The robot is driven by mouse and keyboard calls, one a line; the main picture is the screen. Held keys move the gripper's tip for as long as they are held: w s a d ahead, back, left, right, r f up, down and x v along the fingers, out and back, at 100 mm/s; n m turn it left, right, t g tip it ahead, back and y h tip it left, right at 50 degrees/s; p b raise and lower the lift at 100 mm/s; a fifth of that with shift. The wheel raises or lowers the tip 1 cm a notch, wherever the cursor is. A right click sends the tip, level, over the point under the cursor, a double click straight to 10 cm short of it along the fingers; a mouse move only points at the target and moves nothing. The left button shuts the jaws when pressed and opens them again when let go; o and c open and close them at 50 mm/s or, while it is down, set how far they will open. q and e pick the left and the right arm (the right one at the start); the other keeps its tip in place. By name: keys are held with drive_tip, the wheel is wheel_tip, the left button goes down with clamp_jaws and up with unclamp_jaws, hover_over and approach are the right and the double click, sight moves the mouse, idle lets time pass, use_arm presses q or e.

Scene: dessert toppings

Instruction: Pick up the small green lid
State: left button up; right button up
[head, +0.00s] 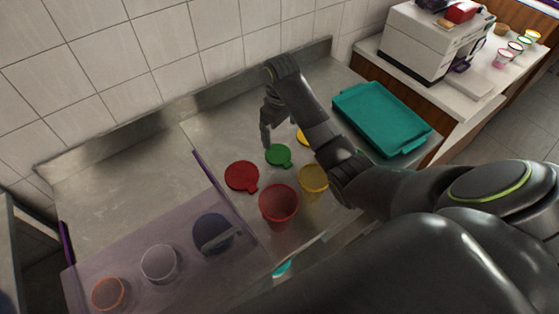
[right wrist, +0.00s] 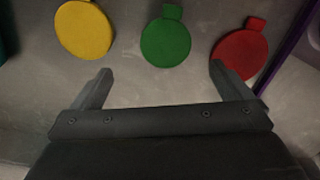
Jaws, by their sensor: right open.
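The small green lid (head: 278,154) is a flat round disc with a tab, lying on the steel counter between a red lid (head: 241,176) and a yellow lid (head: 303,137). My right gripper (head: 266,132) is above the counter, just behind the green lid, partly seen from the side. In the right wrist view the green lid (right wrist: 166,43) lies just beyond the open, empty fingers (right wrist: 161,71), roughly centred between them. The yellow lid (right wrist: 84,30) is on the left and the red lid (right wrist: 240,52) on the right. My left gripper is not in view.
A red cup (head: 279,204) and a yellow cup (head: 313,179) stand in front of the lids. A clear purple-edged panel (head: 120,262) covers several containers at front left. A teal tray (head: 382,115) sits at right. The back-left counter is clear; a tiled wall is behind.

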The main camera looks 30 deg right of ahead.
sight(280, 155)
drive_tip(key=shift+s+f, duration=0.2)
drive_tip(key=shift+f, duration=1.05)
drive_tip(key=shift+f+p, duration=0.35)
drive_tip(key=shift+f, duration=0.2)
drive_tip(key=shift+a+f, duration=0.15)
drive_tip(key=shift+f, duration=0.15)
drive_tip(key=f, duration=0.1)
drive_tip(key=f+p, duration=0.1)
drive_tip(key=f, duration=0.1)
drive_tip(key=shift+s+a+f+p, duration=0.2)
drive_tip(key=shift+s+f+p, duration=0.05)
drive_tip(key=shift+p, duration=0.05)
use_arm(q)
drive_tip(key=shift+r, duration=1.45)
use_arm(e)
drive_tip(key=shift+f, duration=0.55)
drive_tip(key=c, duration=1.1)
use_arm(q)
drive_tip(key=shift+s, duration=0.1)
use_arm(e)
drive_tip(key=shift+o, duration=0.2)
drive_tip(key=shift+r, duration=0.15)
